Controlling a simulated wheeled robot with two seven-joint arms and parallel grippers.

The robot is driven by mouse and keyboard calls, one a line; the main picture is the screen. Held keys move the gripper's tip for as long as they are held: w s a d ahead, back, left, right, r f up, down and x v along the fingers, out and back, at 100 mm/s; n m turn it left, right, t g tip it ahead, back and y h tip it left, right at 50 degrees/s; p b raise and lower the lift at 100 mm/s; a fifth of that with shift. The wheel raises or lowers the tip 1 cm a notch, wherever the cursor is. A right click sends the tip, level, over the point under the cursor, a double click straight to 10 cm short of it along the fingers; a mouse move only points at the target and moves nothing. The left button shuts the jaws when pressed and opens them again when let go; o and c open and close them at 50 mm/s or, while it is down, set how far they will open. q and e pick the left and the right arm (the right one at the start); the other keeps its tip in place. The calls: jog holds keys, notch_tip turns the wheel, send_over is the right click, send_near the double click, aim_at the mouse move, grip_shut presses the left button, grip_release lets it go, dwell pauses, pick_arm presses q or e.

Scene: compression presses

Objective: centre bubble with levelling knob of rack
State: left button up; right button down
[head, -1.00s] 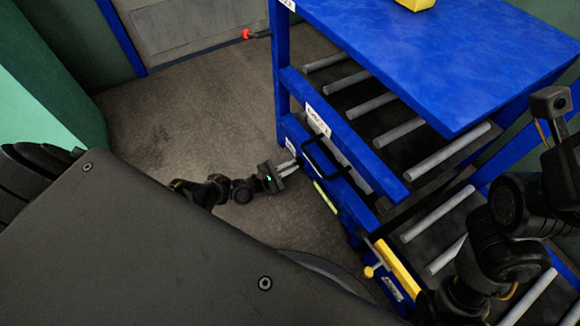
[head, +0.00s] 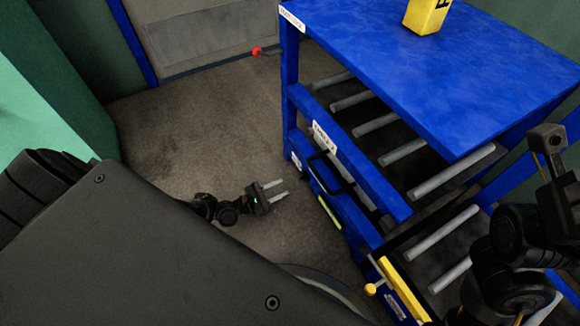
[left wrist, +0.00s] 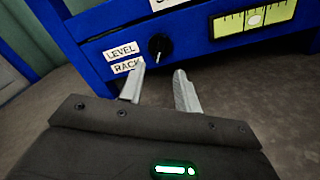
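The blue rack (head: 365,190) stands at the right in the head view. In the left wrist view, the black levelling knob (left wrist: 159,46) with a pale pointer is on its blue panel, right of the "LEVEL RACK" label (left wrist: 124,58). The yellow-green bubble vial (left wrist: 230,24) is to the knob's right; its pale bubble (left wrist: 256,19) shows near the middle, exact centring unclear. The vial is a small strip in the head view (head: 329,212). My left gripper (head: 281,190) is open and empty, its fingers (left wrist: 158,86) short of the knob. My right gripper's fingers are not visible.
A yellow block (head: 427,15) stands on the rack's blue top. A black handle (head: 330,172) and a yellow lever with a round knob (head: 370,289) stick out of the rack's front. The grey floor (head: 200,130) left of the rack is clear.

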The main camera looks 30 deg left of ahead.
pick_arm(q)
jog(key=shift+v, duration=1.9)
